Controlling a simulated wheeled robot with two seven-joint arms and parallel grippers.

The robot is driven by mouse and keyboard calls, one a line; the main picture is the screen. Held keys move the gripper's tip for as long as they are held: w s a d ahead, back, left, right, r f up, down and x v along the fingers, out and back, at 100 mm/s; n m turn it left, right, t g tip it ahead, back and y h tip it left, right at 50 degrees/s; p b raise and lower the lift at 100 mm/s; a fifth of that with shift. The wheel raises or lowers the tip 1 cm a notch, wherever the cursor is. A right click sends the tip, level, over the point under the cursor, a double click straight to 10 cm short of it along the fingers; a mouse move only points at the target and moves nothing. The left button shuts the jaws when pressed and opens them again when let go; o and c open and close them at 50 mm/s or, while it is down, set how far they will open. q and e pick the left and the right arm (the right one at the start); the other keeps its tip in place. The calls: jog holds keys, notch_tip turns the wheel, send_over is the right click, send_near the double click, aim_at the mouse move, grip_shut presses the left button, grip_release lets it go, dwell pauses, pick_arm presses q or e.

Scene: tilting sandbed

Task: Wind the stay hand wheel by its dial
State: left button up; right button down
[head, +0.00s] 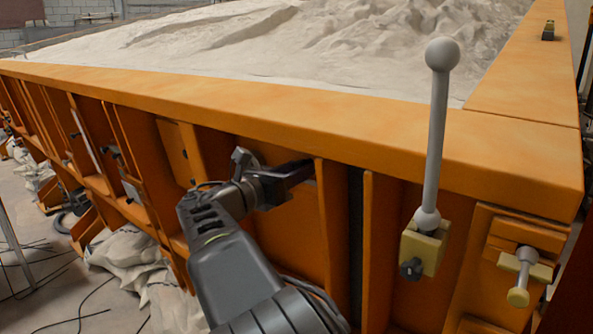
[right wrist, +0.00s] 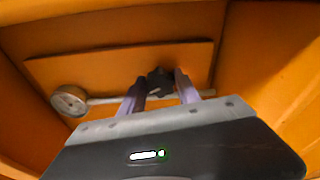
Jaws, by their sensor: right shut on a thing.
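The stay hand wheel, a small black lobed knob (right wrist: 159,81), is in the middle of the right wrist view, in front of an orange panel. A round pale dial (right wrist: 70,100) is left of it, with a light rod running from the dial behind the fingers. My right gripper (right wrist: 161,84) has its two fingers on either side of the knob and is shut on it. In the head view my right gripper (head: 298,174) reaches into an orange bay below the rim; the knob and dial are hidden there. My left gripper is not in view.
The orange sandbed rim (head: 300,112) runs above my arm, with pale sand (head: 250,45) behind it. Upright ribs (head: 333,225) flank the bay. A grey ball-ended lever (head: 435,140) stands at right, near a pale knob (head: 520,285). White sacks (head: 130,252) lie on the floor.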

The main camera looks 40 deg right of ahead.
jog(key=shift+m+b, duration=0.3)
jog(key=shift+s+d+f+m+t+b, duration=0.15)
jog(key=shift+m+t+b, duration=0.6)
jog(key=shift+m+b, duration=3.1)
jog(key=shift+s+f+m+t+b, duration=0.15)
jog(key=shift+m+t+b, duration=1.1)
jog(key=shift+b, duration=4.45)
jog(key=shift+s+d+f+m+t+b, duration=0.1)
jog(key=shift+f+m+t+b, duration=0.1)
jog(key=shift+m+b, duration=3.9)
jog(key=shift+a+r+n+b, duration=0.1)
jog(key=shift+n+b, duration=0.5)
jog(key=shift+b, duration=0.1)
jog(key=c, duration=0.9)
grip_release()
jog(key=shift+r, duration=0.1)
